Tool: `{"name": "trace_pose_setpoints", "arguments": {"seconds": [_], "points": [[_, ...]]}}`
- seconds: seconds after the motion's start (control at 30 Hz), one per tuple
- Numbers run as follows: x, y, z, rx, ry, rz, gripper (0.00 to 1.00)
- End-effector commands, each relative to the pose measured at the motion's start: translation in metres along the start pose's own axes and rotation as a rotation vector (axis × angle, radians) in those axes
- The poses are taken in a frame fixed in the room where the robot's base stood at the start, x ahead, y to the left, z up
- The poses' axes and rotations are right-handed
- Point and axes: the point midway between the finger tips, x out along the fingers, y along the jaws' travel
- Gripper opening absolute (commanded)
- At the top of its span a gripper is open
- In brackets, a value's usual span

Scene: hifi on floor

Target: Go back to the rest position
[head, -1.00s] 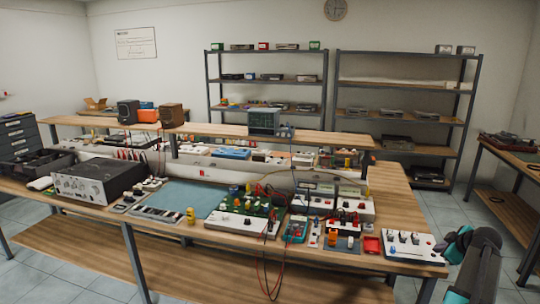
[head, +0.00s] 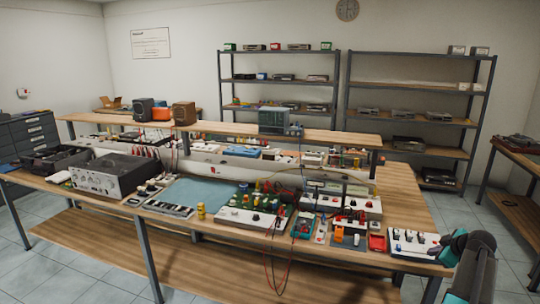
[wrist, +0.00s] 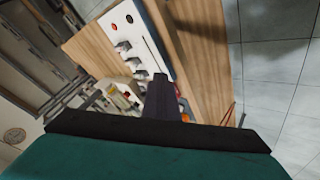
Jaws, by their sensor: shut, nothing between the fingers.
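My arm shows at the lower right of the head view, just beyond the right end of the workbench (head: 405,200). In the wrist view my gripper (wrist: 162,85) is a dark shape in the middle, its fingers together with nothing between them. Past it, the wrist view shows the wooden bench top (wrist: 205,50) and a white switch panel (wrist: 135,40), tilted in the picture. The same white switch panel (head: 412,250) lies at the bench's right front corner in the head view, close to my arm.
The bench holds a grey instrument (head: 110,177), a blue mat (head: 195,193) and several circuit boards. Metal shelves (head: 345,110) stand at the back wall. Another table (head: 510,205) stands at the right. Tiled floor (head: 460,202) is clear between it and the bench.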

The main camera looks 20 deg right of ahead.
Motion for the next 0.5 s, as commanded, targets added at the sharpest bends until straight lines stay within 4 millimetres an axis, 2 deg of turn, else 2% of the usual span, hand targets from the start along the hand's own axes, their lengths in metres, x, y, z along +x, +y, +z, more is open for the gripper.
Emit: {"name": "trace_pose_setpoints", "arguments": {"seconds": [0.17,0.27,0.5], "points": [[0.03,-0.03,-0.027,-0.026,0.02,-0.051,0.0],[0.052,-0.057,-0.046,-0.046,0.035,-0.093,0.0],[0.109,-0.149,-0.093,-0.105,0.063,-0.221,0.0]]}}
